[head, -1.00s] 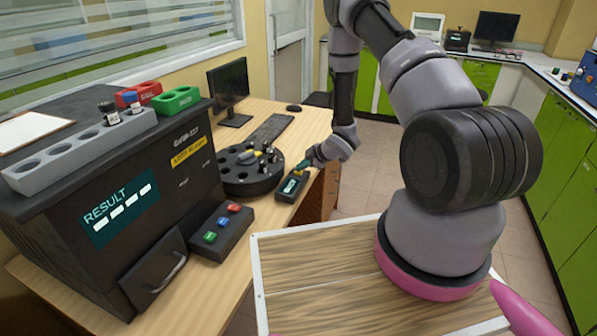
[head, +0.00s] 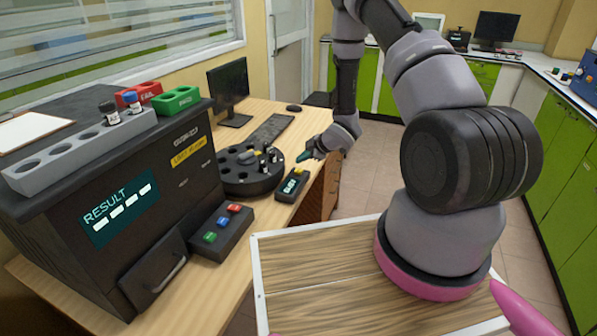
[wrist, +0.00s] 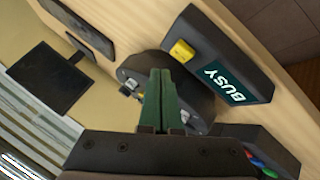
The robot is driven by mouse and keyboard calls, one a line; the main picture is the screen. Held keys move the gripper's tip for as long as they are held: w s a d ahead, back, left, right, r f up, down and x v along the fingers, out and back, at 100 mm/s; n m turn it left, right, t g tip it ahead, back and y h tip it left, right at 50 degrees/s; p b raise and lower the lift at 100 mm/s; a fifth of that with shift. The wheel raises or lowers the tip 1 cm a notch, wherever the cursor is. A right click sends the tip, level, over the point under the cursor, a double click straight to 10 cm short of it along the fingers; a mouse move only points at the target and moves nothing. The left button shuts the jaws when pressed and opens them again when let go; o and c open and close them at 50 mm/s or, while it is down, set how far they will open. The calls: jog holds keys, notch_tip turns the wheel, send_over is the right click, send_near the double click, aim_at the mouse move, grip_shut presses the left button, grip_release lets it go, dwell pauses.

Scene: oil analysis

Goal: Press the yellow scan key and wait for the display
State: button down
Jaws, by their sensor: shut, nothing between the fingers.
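The scanner box (head: 287,191) is a small dark box on the wooden desk, beside the round black carousel. Its display reads "BUSY", clear in the wrist view (wrist: 230,84). The yellow scan key (wrist: 182,51) stands at the other end of the box from the display; it also shows small in the head view (head: 299,171). My gripper (head: 304,156) has green fingers and hovers above and behind the key, apart from it. In the wrist view the fingers (wrist: 161,85) are together and empty, with open space between them and the key.
The round carousel (head: 238,186) holds several small vials. The large analyser (head: 110,245) shows "RESULT" with dashes, and a keypad (head: 222,232) with green, blue and red keys sits in front. A monitor (head: 229,85) and keyboard (head: 271,130) stand behind.

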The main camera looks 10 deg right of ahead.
jog(key=shift+r, duration=1.75)
jog(key=shift+w+d+r, duration=0.1)
jog(key=shift+w+r, duration=0.1)
jog(key=shift+r, duration=0.15)
jog(key=w+d+r+m+t+h, duration=0.1)
jog(key=d+r+m+h, duration=0.1)
jog(key=r, duration=0.5)
jog(key=w+d+r+m+h, duration=0.1)
jog(key=d+r+m, duration=0.15)
jog(key=r, duration=0.45)
notch_tip(320, 180, up, 21)
jog(key=m+h, duration=0.3)
jog(key=m, duration=0.6)
send_over(302, 170)
jog(key=s+d, duration=1)
jog(key=s+a+r+m+y, duration=0.1)
jog(key=s+a+r+m, duration=0.1)
jog(key=s, duration=0.9)
jog(key=s+a+r+m+g+y, duration=0.1)
jog(key=s+a+r+m, duration=0.2)
jog(key=s, duration=0.9)
notch_tip(302, 170, up, 4)
jog(key=shift+a+m+y, duration=0.3)
jog(key=shift+m, duration=0.85)
